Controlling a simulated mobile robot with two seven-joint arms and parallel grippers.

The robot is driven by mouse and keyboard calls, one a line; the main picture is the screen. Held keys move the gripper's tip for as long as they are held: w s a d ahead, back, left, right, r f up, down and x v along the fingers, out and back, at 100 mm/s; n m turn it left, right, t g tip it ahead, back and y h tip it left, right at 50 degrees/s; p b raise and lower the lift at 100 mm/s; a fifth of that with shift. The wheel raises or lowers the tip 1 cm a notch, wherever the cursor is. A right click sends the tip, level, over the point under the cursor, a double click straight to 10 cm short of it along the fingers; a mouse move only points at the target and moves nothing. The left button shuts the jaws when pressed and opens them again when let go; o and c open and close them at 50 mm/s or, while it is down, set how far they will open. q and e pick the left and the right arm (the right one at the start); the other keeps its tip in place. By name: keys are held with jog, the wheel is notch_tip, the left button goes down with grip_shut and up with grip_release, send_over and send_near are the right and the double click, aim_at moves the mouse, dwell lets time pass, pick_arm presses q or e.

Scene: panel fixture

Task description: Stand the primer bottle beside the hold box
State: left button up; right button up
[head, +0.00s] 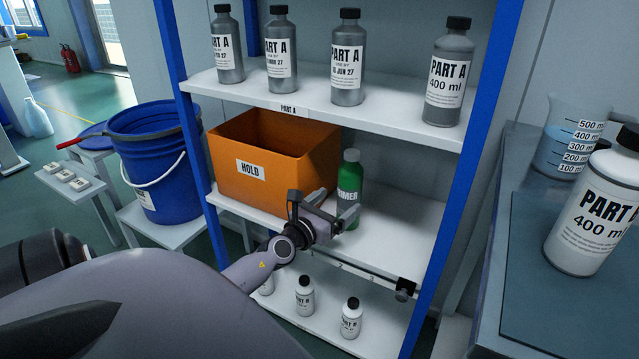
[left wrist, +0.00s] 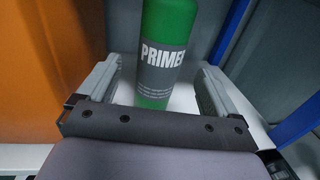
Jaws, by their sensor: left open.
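In the left wrist view, the primer bottle (left wrist: 165,45) stands between the two spread fingers of my left gripper (left wrist: 158,80), with a gap on each side. The gripper is open and not closed on it. The hold box (left wrist: 50,60) fills the left of that view. My right gripper is not in view.
Grey Part A bottles (head: 346,62) stand on the upper shelf (head: 395,124). The middle shelf (head: 395,225) is clear right of the primer bottle. Blue posts (head: 462,170) flank the rack. A blue bucket (head: 150,160) stands at left.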

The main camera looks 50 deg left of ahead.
pick_arm(q)
jog(key=shift+s+d, duration=0.25)
jog(key=shift+s, duration=1.25)
jog(key=shift+s+d, duration=0.2)
jog(key=shift+s, duration=1.25)
jog(key=shift+d, duration=0.1)
jog(key=s+d+f+n+g+h, duration=0.1)
jog(key=s+d+n, duration=0.3)
jog(key=d+n, duration=0.6)
jog(key=s+d+f+n+g+h, duration=0.2)
jog(key=s+d+n, duration=0.3)
jog(key=d+n, duration=0.5)
jog(key=s+d+f+n+g+h, duration=0.1)
jog(key=s+d+n+g+h, duration=0.2)
jog(key=d+n, duration=0.7)
jog(key=shift+s+d+f+n+h, duration=0.35)
jog(key=shift+s+h, duration=0.25)
jog(key=shift+s, duration=0.25)
jog(key=shift+s+f, duration=0.1)
